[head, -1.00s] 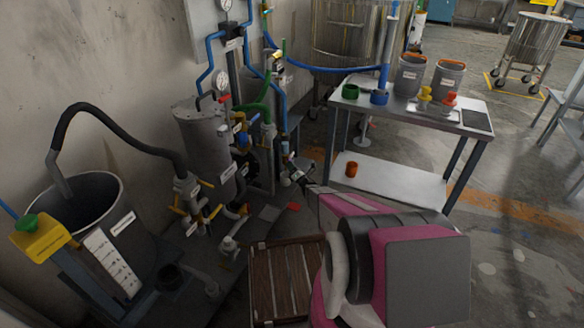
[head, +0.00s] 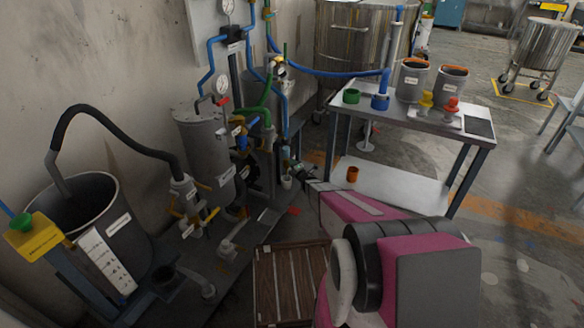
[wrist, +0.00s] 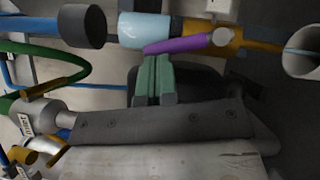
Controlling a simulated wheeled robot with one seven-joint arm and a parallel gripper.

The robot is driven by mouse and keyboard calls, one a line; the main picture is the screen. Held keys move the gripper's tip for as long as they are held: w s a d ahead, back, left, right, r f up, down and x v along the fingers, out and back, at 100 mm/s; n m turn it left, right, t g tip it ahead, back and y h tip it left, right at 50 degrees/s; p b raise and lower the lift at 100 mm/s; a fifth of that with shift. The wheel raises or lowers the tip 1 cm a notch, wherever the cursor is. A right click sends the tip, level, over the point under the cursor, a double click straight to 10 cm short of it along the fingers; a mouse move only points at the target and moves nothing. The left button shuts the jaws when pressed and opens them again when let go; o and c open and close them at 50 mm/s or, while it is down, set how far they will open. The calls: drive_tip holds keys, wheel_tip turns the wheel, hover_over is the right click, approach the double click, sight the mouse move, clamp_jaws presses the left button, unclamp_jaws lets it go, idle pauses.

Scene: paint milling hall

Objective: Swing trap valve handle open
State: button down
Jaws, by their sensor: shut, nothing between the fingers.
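In the wrist view, a purple valve handle (wrist: 180,44) with a pale rounded end lies across a pipe run with a light blue section (wrist: 145,29) and a gold-brown section (wrist: 226,39). No label on it is readable, so I cannot tell for sure that it is the trap valve's. My gripper (wrist: 153,68) is shut, its green fingers together and empty, just below the left end of the handle in the picture. I cannot tell whether they touch it. In the head view, my gripper (head: 292,168) is small beside the pipework, and the purple handle cannot be made out.
A grey vessel (head: 204,150) and blue and green pipes stand left of my gripper. A steel table (head: 385,105) with cups and buckets stands to the right. A wooden slatted platform (head: 283,285) lies below my arm. A dark bucket (head: 118,235) is at left.

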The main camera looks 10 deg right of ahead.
drive_tip(key=shift+w+d+r+m+g, duration=0.35)
drive_tip(key=shift+w+m, duration=0.2)
drive_tip(key=shift+m, duration=0.25)
drive_tip(key=shift+w+r, duration=0.15)
